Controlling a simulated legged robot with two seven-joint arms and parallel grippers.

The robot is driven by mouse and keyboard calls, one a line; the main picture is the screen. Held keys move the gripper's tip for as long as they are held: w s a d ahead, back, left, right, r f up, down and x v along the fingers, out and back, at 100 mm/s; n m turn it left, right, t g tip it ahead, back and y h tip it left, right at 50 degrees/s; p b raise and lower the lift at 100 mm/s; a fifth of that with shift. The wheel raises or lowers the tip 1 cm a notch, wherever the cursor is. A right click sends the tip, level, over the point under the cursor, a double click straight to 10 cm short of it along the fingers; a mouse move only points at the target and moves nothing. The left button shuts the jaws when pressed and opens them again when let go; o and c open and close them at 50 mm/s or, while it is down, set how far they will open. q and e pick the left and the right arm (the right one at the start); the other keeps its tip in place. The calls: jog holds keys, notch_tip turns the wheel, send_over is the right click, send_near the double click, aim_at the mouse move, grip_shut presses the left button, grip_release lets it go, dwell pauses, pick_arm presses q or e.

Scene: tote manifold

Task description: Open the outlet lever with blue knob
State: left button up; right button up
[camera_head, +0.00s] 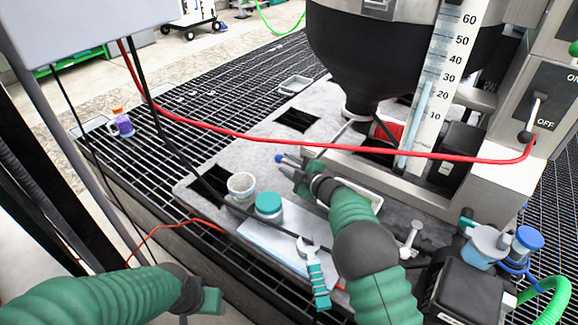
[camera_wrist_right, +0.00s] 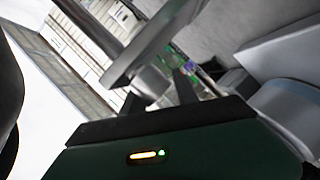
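The blue knob (camera_head: 278,158) sits at the left end of a short grey outlet lever (camera_head: 291,162) below the dark hopper (camera_head: 365,60). My right gripper (camera_head: 295,172) is right at the lever, its fingers close to the knob. In the right wrist view a grey bar (camera_wrist_right: 160,40) with a round end crosses in front of the two dark fingers (camera_wrist_right: 160,95), which stand apart. Whether they touch the bar I cannot tell. My left gripper (camera_head: 212,300) is low at the left, away from the lever; its fingers do not show clearly.
A grey cup (camera_head: 241,186), a teal-lidded jar (camera_head: 268,206) and a wrench (camera_head: 314,272) lie near my right forearm. A red cable (camera_head: 330,145) crosses above the lever. A switch panel (camera_head: 545,105) and a blue-capped valve (camera_head: 527,242) stand at the right.

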jog(key=shift+d, duration=0.25)
grip_shut()
jog(key=shift+s, duration=0.1)
jog(key=shift+f, duration=0.1)
dwell(0.9)
